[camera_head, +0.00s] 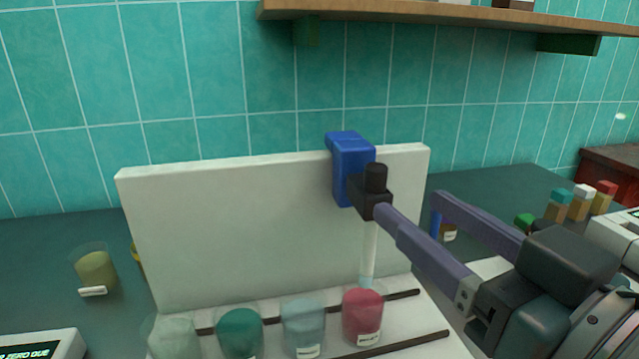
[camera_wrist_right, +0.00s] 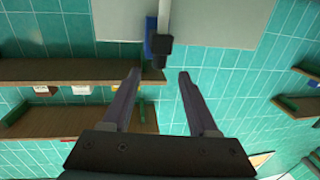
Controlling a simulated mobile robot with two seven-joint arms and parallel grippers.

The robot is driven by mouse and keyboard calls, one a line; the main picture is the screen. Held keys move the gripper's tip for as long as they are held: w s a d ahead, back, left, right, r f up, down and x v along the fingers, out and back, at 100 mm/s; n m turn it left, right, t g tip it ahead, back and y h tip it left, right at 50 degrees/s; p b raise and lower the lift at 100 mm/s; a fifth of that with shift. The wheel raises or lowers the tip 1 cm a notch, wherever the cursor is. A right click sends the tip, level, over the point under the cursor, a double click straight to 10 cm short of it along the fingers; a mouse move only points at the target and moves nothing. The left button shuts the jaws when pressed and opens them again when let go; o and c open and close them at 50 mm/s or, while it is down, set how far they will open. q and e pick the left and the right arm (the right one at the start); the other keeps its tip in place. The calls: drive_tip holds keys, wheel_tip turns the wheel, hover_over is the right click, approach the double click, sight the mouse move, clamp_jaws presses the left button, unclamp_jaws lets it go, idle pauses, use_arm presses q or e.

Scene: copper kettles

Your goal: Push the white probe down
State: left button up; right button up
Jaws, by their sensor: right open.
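The white probe (camera_head: 370,245) hangs upright from a black holder (camera_head: 368,195) on a blue clamp (camera_head: 352,165). The clamp sits at the top edge of a white upright panel (camera_head: 240,220). The probe's lower end is at the mouth of the beaker with red liquid (camera_head: 362,318); I cannot tell whether it touches the liquid. My right gripper (camera_head: 412,203) is open, with one fingertip close to the black holder; contact is unclear. In the right wrist view the black holder (camera_wrist_right: 160,51) lies just ahead of the open fingertips (camera_wrist_right: 159,74). My left gripper is not in view.
Beakers of light blue (camera_head: 303,328), teal (camera_head: 240,335) and pale (camera_head: 174,338) liquid stand left of the red one. A yellow beaker (camera_head: 96,270) is at the left. Several capped vials (camera_head: 580,205) stand at the right. A wooden shelf (camera_head: 450,17) hangs above.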

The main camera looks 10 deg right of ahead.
sight(382, 183)
drive_tip(key=w, duration=0.2)
drive_tip(key=w+a, duration=0.1)
drive_tip(key=w, duration=0.5)
drive_tip(key=shift+w+a+p, duration=0.1)
drive_tip(key=shift+a+p, duration=0.2)
drive_tip(key=shift+p, duration=0.05)
drive_tip(key=shift+c, duration=0.3)
clamp_jaws()
idle(0.6)
